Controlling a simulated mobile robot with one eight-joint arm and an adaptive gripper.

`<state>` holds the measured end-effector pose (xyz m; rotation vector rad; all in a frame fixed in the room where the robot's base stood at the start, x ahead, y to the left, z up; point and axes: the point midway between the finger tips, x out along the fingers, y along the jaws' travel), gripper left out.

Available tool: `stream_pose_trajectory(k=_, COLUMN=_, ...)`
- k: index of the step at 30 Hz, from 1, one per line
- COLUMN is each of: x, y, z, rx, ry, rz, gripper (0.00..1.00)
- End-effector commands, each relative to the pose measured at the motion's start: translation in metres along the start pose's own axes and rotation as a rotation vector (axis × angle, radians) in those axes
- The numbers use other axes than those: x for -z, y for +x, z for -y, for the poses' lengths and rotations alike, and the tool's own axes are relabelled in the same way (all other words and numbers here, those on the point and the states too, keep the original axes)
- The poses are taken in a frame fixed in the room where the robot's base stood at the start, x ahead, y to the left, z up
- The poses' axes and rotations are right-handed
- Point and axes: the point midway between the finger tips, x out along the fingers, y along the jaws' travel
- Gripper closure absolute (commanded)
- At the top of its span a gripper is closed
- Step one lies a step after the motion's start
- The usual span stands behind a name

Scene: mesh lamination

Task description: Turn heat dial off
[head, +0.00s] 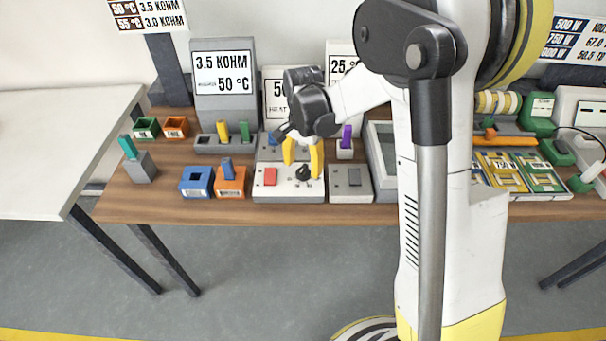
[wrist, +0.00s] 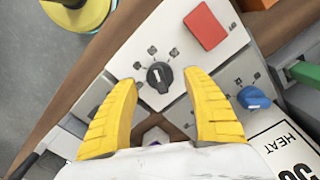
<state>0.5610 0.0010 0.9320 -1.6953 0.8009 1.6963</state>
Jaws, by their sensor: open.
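A black dial (head: 304,173) sits on a light grey panel (head: 287,190) beside a red button (head: 270,176). The black dial also shows in the wrist view (wrist: 159,77), with small printed marks around it. A blue dial (wrist: 253,98) stands on another panel, close to a sign with the word HEAT (wrist: 292,146). Which of the two is the heat dial I cannot tell for sure. My gripper (wrist: 160,82) is open and empty, with its yellow fingers pointing down on either side of the black dial. Whether they touch it is unclear.
A grey box with a dark switch (head: 351,181) stands right of the black dial's panel. A purple piece (head: 346,137) sits in a holder behind. Bare wooden table (head: 160,208) shows at the front left.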

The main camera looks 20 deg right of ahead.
Motion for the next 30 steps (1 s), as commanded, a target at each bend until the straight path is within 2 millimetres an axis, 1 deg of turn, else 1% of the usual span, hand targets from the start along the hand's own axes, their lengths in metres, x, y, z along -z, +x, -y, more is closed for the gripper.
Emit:
stream_pose_trajectory(k=1, x=0.0, y=0.01, z=0.0, rx=0.0, ry=0.0, rz=0.0, gripper=0.42)
stream_pose_trajectory(k=6, x=0.0, y=0.025, z=0.0, rx=0.0, ry=-0.001, rz=0.0, gripper=0.42)
stream_pose_trajectory(k=15, x=0.0, y=0.026, z=0.0, rx=0.0, ry=-0.001, rz=0.0, gripper=0.42)
stream_pose_trajectory(k=16, x=0.0, y=0.026, z=0.0, rx=0.0, ry=-0.001, rz=0.0, gripper=0.43)
stream_pose_trajectory(k=17, x=0.0, y=0.026, z=0.0, rx=0.0, ry=-0.001, rz=0.0, gripper=0.52)
stream_pose_trajectory(k=18, x=0.0, y=0.026, z=0.0, rx=0.0, ry=-0.001, rz=0.0, gripper=0.65)
stream_pose_trajectory(k=20, x=0.0, y=0.026, z=0.0, rx=0.0, ry=-0.001, rz=0.0, gripper=0.83)
stream_pose_trajectory(k=21, x=0.0, y=0.026, z=0.0, rx=0.0, ry=-0.001, rz=0.0, gripper=0.95)
stream_pose_trajectory(k=22, x=0.0, y=0.026, z=0.0, rx=0.0, ry=-0.001, rz=0.0, gripper=0.97)
stream_pose_trajectory(k=30, x=0.0, y=0.026, z=0.0, rx=0.0, ry=-0.022, rz=0.0, gripper=0.97)
